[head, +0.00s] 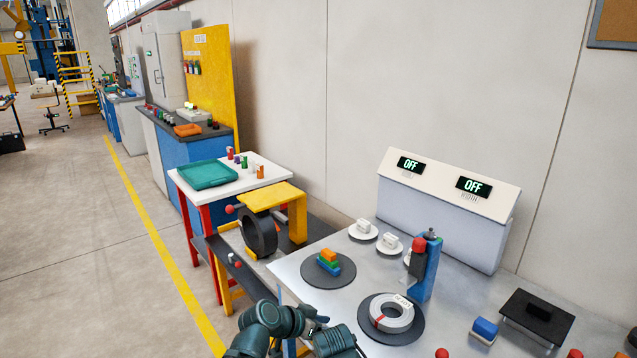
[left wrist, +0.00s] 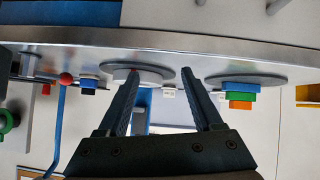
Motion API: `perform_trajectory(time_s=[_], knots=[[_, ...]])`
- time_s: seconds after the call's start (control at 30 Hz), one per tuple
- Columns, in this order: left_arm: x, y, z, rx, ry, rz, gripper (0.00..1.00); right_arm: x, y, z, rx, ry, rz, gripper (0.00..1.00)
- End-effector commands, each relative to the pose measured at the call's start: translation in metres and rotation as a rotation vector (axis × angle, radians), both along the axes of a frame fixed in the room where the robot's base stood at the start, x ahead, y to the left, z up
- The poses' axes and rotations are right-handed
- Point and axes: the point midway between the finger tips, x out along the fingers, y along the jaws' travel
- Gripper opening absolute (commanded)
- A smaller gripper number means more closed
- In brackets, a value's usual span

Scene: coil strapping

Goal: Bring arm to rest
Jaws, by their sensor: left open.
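My left arm comes in at the bottom of the head view, its gripper (head: 316,322) small and partly hidden by its own links, at the front edge of the metal table (head: 300,290). In the left wrist view the two fingers of the left gripper (left wrist: 159,74) stand apart with nothing held between them. The grey coil (head: 391,314) lies flat on a dark round pad (head: 372,330), with a red mark and a white tag on it. It appears beyond the fingers in the wrist view. My right gripper is not in view.
A blue post-like device (head: 424,268) stands behind the coil. Stacked colored blocks (head: 328,262) sit on another dark pad. A console (head: 445,212) reads OFF twice. A black wheel (head: 259,234) hangs under a yellow frame (head: 272,196) to the left.

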Motion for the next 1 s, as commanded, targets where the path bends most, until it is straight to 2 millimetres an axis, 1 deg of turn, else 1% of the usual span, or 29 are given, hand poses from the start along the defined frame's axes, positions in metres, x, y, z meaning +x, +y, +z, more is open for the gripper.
perform_trajectory(time_s=[0.03,0.1,0.2,0.3,0.4,0.63,0.7,1.0], knots=[[-0.012,0.022,-0.017,0.055,0.095,0.044,0.67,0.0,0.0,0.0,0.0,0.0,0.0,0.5],[-0.027,0.052,-0.038,0.133,0.232,0.123,0.67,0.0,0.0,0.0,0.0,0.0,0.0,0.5],[-0.045,0.09,-0.059,0.228,0.383,0.244,0.67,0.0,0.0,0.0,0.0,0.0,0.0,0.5],[-0.061,0.123,-0.072,0.304,0.493,0.359,0.67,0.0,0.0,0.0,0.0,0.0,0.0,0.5],[-0.075,0.152,-0.08,0.369,0.581,0.473,0.67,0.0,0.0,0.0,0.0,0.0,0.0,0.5],[-0.108,0.212,-0.088,0.503,0.734,0.739,0.67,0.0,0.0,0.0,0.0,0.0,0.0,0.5],[-0.112,0.196,-0.088,0.527,0.731,0.704,0.67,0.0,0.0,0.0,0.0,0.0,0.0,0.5],[-0.135,0.145,-0.088,0.633,0.715,0.571,0.67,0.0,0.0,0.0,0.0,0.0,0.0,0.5]])
